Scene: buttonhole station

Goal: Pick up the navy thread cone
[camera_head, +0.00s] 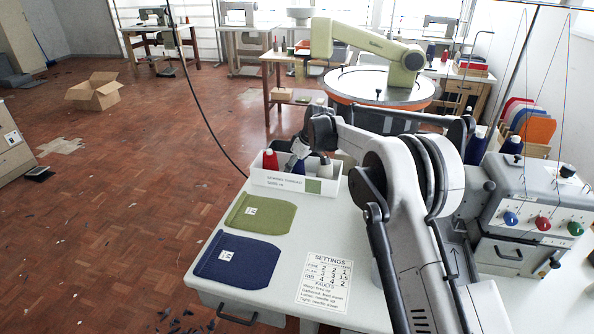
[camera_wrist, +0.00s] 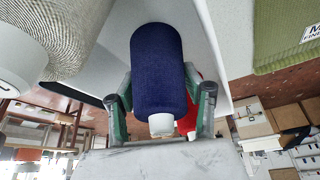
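The navy thread cone (camera_wrist: 158,65) fills the middle of the wrist view, its pale tip pointing toward my gripper's palm. My gripper (camera_wrist: 158,78) has one green finger on each side of the cone, and both fingertips appear to touch it. In the head view my gripper (camera_head: 299,146) is low over the white tray (camera_head: 290,183). The navy cone (camera_head: 297,164) is partly hidden there and still appears to be within the tray.
A red cone (camera_head: 270,161) stands left of the navy one, and shows partly behind my right finger in the wrist view (camera_wrist: 189,119). A grey cone (camera_wrist: 60,38) is close on the other side. Green (camera_head: 262,214) and navy (camera_head: 236,262) fabric pieces lie in front of the tray.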

